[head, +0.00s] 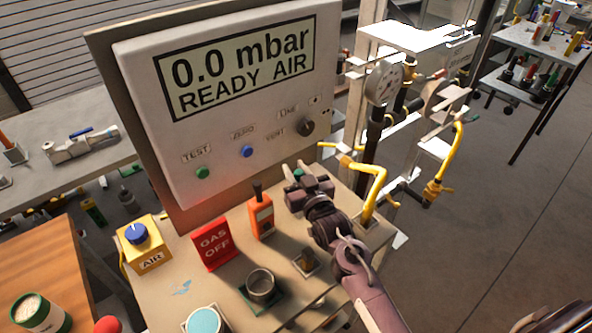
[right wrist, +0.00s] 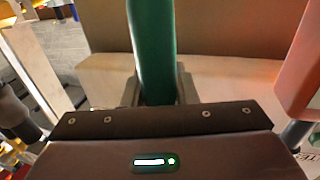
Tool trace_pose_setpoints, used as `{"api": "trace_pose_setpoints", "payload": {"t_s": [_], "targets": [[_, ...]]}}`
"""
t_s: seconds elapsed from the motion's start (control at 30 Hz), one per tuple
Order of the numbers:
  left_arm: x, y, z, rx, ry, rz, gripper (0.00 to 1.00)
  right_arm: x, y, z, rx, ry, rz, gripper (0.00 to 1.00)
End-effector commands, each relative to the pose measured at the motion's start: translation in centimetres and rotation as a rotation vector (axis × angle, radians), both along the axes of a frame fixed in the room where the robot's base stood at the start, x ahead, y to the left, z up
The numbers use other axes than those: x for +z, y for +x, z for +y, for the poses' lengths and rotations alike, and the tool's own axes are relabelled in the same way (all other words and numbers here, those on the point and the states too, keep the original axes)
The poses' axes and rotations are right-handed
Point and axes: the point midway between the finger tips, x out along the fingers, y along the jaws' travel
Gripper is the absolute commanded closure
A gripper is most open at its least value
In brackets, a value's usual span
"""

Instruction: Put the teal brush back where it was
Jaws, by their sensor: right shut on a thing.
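My right gripper (head: 305,185) is shut on the teal brush, just in front of the lower right part of the panel. Only a small teal bit of the brush (head: 298,172) shows in the head view. In the right wrist view, its green-teal handle (right wrist: 151,45) stands upright between the two fingers of the gripper (right wrist: 155,90). The brush's far end is hidden. A metal cup on a green square base (head: 261,284) and a small square holder with a brass-coloured middle (head: 305,261) stand on the bench, nearer than the gripper. My left gripper is not in view.
The grey panel (head: 225,110) reads "0.0 mbar READY AIR". An orange device (head: 261,217), a red "GAS OFF" sign (head: 213,246) and a yellow AIR box (head: 144,246) stand left of the gripper. A yellow pipe (head: 376,186) and gauge (head: 384,82) stand to its right.

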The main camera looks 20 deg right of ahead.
Motion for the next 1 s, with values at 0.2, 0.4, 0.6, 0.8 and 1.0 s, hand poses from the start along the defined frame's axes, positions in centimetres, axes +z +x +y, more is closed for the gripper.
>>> {"api": "trace_pose_setpoints", "payload": {"t_s": [0.2,0.4,0.6,0.8,1.0], "targets": [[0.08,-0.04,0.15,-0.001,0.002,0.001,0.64,-0.42,-0.03,-0.01,0.0,0.0,-0.002,0.97],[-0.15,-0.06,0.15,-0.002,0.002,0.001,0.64,-0.79,-0.03,-0.01,0.0,0.0,-0.001,0.97],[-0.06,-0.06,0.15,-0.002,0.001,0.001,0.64,-0.68,-0.04,-0.02,0.0,0.0,-0.001,0.52],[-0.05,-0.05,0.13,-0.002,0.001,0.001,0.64,-0.66,-0.04,-0.02,0.0,0.0,-0.001,0.52],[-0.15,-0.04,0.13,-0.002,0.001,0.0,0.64,-0.66,-0.91,-0.1,0.0,0.0,0.001,0.52]]}}
